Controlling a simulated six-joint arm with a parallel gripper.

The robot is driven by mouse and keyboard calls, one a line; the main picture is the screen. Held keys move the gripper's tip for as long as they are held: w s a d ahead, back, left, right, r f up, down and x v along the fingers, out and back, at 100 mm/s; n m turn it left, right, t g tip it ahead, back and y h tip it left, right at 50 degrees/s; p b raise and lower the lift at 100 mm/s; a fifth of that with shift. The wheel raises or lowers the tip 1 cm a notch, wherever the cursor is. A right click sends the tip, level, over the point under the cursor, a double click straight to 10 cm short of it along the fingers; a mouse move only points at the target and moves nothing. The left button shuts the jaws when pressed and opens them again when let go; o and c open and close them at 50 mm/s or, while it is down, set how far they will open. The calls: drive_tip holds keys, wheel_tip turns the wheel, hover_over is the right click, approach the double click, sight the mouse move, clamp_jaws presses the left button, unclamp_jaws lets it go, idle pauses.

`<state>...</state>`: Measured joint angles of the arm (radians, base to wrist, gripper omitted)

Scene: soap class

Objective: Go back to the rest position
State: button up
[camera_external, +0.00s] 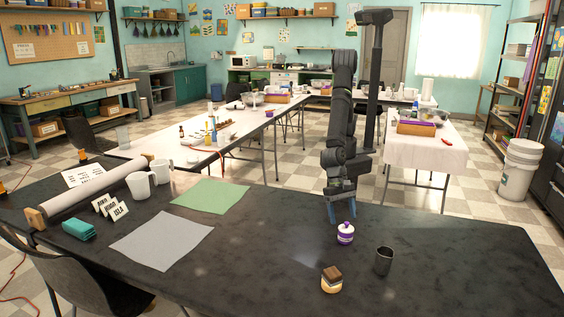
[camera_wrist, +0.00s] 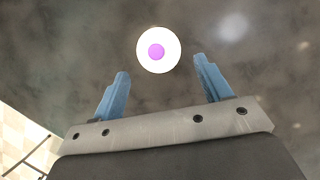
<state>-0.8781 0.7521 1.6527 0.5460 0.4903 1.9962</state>
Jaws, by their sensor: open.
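My gripper (camera_external: 340,210) hangs low over the dark table (camera_external: 270,262), its blue fingers pointing down. In the wrist view the two blue fingers (camera_wrist: 164,82) are spread apart with nothing between them. A small white and purple jar (camera_external: 345,233) stands on the table close beside the fingers. In the wrist view the jar shows from above as a white disc with a purple centre (camera_wrist: 158,50), just beyond the fingertips and apart from them.
A green sheet (camera_external: 210,195), a grey sheet (camera_external: 161,242), white mugs (camera_external: 141,190), name cards (camera_external: 110,207) and a teal block (camera_external: 79,229) lie left. The table's right part is clear.

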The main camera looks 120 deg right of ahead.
sight(345, 226)
drive_tip(key=v, duration=0.6)
drive_tip(key=x, duration=1.2)
drive_tip(key=shift+a+f, duration=0.1)
drive_tip(key=shift+f, duration=0.05)
wheel_tip(345, 226, up, 4)
drive_tip(key=w+d+r, duration=0.5)
drive_tip(key=d+r, duration=0.2)
drive_tip(key=d, duration=0.3)
drive_tip(key=w+a, duration=0.4)
drive_tip(key=a, duration=0.9)
drive_tip(key=w+a+n, duration=0.1)
drive_tip(key=w+a, duration=0.3)
drive_tip(key=a, duration=0.9)
drive_tip(key=s+d, duration=0.2)
drive_tip(key=d, duration=1.2)
drive_tip(key=shift+s+d+r, duration=0.2)
drive_tip(key=shift+s+r, duration=0.05)
drive_tip(key=shift+s, duration=0.1)
